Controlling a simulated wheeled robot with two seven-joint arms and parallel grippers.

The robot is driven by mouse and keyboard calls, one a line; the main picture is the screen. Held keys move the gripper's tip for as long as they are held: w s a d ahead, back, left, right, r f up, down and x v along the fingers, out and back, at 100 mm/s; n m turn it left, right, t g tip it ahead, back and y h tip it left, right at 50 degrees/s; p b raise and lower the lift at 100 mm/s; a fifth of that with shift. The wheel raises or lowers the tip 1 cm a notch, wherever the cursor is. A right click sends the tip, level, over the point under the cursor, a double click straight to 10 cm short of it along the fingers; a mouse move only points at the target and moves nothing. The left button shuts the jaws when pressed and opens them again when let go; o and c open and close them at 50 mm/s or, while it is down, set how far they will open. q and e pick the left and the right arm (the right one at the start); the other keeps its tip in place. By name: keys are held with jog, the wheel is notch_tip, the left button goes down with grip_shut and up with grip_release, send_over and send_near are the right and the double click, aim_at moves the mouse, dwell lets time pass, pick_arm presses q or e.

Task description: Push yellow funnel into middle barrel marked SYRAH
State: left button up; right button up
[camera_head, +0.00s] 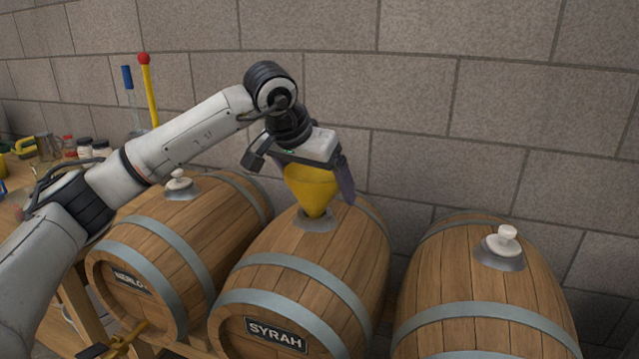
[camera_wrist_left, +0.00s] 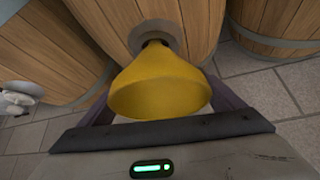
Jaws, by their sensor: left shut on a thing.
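The yellow funnel (camera_head: 312,188) is in my left gripper (camera_head: 318,182), which is shut on it above the middle barrel (camera_head: 310,258) marked SYRAH. The funnel is roughly upright, mouth up, with its narrow end at the grey bung-hole plate (camera_head: 317,219) on the barrel's top. How deep the spout sits is hidden. In the left wrist view the funnel (camera_wrist_left: 160,88) lies between the fingers (camera_wrist_left: 160,108), and its narrow end meets the dark hole in the plate (camera_wrist_left: 150,32). My right gripper is not in view.
The left barrel (camera_head: 190,225), with a partly hidden label, and the right barrel (camera_head: 480,290) both have white stoppers in place. A stone wall (camera_head: 450,90) stands close behind.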

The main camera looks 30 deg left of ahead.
pick_arm(q)
jog(key=shift+f+b, duration=0.3)
jog(key=shift+f, duration=0.4)
dwell(0.3)
jog(key=o, duration=0.9)
